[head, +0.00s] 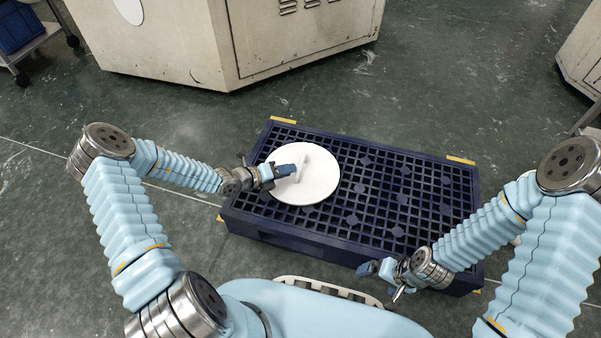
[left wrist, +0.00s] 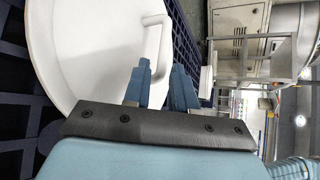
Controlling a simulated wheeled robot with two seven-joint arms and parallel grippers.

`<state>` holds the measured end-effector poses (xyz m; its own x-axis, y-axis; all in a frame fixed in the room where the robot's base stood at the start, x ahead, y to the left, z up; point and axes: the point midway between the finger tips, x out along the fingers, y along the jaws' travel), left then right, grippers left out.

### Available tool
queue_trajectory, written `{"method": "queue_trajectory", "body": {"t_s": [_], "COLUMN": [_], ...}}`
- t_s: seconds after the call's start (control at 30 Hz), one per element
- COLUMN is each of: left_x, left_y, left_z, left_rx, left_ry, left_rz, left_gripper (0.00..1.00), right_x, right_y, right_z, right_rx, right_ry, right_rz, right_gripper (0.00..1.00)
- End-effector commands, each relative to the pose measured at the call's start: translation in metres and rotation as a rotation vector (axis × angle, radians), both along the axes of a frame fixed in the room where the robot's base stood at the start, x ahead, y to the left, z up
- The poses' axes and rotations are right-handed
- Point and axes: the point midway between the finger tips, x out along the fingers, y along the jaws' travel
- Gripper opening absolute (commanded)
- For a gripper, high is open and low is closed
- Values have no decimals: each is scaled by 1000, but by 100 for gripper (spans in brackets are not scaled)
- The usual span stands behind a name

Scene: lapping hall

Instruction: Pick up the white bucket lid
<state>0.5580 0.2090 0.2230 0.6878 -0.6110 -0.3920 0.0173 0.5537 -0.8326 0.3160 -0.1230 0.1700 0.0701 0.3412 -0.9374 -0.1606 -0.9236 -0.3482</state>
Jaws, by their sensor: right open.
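The white bucket lid (head: 318,183) lies flat on the left part of a dark blue slatted pallet (head: 345,235), with a raised bar handle (head: 302,167) across it. The lid fills the upper left of the left wrist view (left wrist: 95,45), handle on its right side. My left gripper (head: 287,170) is over the lid at the handle. In the left wrist view its blue fingers (left wrist: 160,88) are apart, with the handle's near end around the gap; whether they press on it is unclear. My right gripper (head: 383,272) is open and empty at the pallet's front right edge.
A large cream machine cabinet (head: 205,50) stands behind the pallet. A cart with a blue crate (head: 18,28) is at the far left, another cabinet (head: 582,60) at the right. The pallet's middle and right are bare. A pale object beside my right arm is mostly hidden.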

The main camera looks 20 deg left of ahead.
Motion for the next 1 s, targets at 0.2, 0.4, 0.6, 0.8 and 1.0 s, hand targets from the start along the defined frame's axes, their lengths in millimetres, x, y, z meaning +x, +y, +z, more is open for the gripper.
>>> {"method": "queue_trajectory", "body": {"t_s": [0.2, 0.4, 0.6, 0.8, 1.0], "left_x": [15, 38, 43, 43, 43], "left_y": [-13, -32, -36, -36, -36], "left_z": [-8, -18, -19, -19, -19], "left_rx": [1, 1, 2, 2, 1], "left_ry": [-2, -1, -1, -1, -1], "left_rz": [-3, -3, -3, -3, -3], "left_gripper": [26, 26, 26, 12, 0], "right_x": [1, 1, 1, 1, 1], "right_y": [0, 0, 0, 0, 0], "right_z": [-8, -17, -17, -17, -17], "right_rx": [0, -1, -1, -1, -1], "right_ry": [-2, -4, -5, -5, -5], "right_rz": [-1, -3, -3, -3, -3], "right_gripper": [100, 100, 100, 100, 100]}}
